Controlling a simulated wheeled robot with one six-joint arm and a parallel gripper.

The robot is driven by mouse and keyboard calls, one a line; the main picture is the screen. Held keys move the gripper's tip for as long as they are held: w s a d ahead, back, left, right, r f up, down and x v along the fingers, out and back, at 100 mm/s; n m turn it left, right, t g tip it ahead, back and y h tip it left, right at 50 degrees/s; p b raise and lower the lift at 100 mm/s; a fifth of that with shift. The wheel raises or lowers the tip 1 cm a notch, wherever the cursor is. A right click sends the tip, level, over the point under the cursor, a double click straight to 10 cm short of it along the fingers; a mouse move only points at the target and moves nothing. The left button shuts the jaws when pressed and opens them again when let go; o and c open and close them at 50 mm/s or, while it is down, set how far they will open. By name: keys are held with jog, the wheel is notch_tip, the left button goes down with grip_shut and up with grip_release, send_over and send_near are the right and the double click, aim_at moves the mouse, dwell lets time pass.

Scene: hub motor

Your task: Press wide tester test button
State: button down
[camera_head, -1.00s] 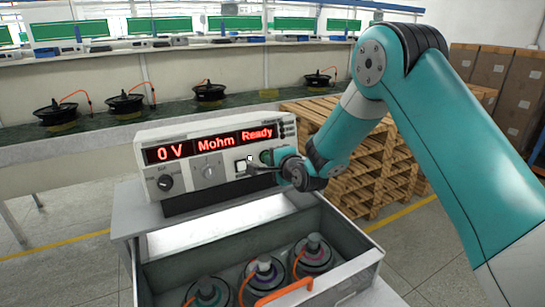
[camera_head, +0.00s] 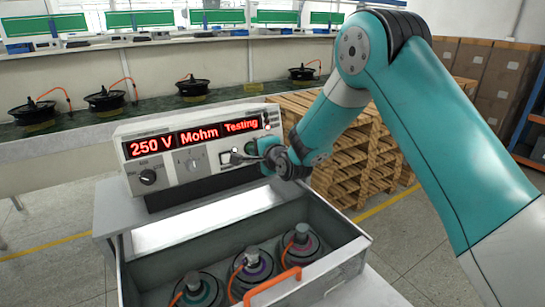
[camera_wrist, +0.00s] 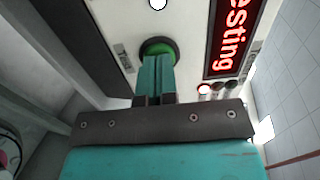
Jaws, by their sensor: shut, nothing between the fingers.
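The wide tester (camera_head: 172,165) is a white box with a red display that reads "250 V", "Mohm" and "Testing". It stands on a grey table. In the wrist view, its display (camera_wrist: 233,35) shows part of "Testing". A round green button (camera_wrist: 158,47) sits on the panel beside the display. My gripper (camera_wrist: 157,60) is shut and empty, with its fingertips at the green button, seemingly touching it and covering part of it. In the head view, my gripper (camera_head: 240,157) is at the right side of the tester's front.
An open grey crate (camera_head: 350,252) with several hub motors and an orange handle (camera_head: 273,287) stands in front of the tester. Wooden pallets (camera_head: 355,165) stand to the right. More hub motors lie on the bench (camera_head: 60,135) behind.

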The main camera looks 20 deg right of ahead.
jog(key=b+v, duration=0.3)
jog(key=v, duration=1)
jog(key=shift+s+a, duration=0.1)
jog(key=b+v, duration=0.2)
jog(key=v, duration=0.5)
